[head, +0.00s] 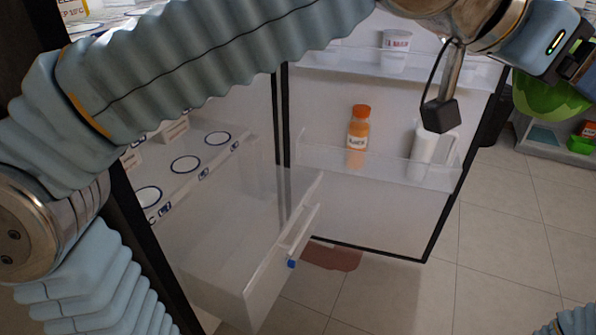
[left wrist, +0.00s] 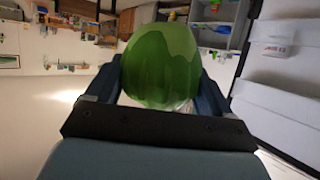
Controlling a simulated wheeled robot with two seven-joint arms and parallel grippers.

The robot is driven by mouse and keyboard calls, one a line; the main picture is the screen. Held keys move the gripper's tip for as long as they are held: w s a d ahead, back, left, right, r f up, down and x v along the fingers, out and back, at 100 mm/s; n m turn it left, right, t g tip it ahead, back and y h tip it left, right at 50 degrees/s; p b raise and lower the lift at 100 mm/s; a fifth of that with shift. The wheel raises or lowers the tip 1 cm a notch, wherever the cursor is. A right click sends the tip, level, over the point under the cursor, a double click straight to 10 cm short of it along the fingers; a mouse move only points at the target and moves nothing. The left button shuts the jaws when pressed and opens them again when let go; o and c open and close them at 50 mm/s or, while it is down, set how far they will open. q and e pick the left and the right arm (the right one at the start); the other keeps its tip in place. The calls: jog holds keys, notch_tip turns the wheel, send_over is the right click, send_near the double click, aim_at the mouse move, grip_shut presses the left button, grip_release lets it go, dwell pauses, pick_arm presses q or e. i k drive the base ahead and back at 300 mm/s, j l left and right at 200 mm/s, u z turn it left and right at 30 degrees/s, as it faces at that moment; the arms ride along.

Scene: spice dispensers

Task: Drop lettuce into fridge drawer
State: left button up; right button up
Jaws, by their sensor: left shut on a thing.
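The lettuce (head: 538,100) is a round green head at the right edge of the head view, partly hidden by my left gripper (head: 578,62). The left wrist view shows the lettuce (left wrist: 160,65) held between the two dark fingers of my left gripper (left wrist: 158,88). It is up in the air, to the right of the open fridge door. The fridge drawer (head: 270,290) is translucent white and pulled out at the lower middle of the head view. Its visible inside looks empty, and my left arm hides part of the fridge. My right gripper is out of view.
The fridge door (head: 380,215) stands open behind the drawer, with a juice bottle (head: 358,135), a white jug (head: 425,150) and a white cup (head: 395,52) on its shelves. A grey shelf (head: 570,150) stands at the right. Tiled floor (head: 500,230) is clear between.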

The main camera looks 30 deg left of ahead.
aim_at(240, 255)
jog(key=i+l+u, duration=0.15)
jog(key=u, duration=0.35)
jog(key=i+l+u, duration=0.25)
jog(key=u, duration=0.25)
jog(key=i+l+u, duration=0.1)
jog(key=l+u, duration=0.15)
jog(key=u, duration=0.25)
jog(key=i+l+u, duration=0.1)
jog(key=l+u, duration=0.25)
jog(key=u, duration=0.15)
jog(key=l+u, duration=0.3)
jog(key=u, duration=0.2)
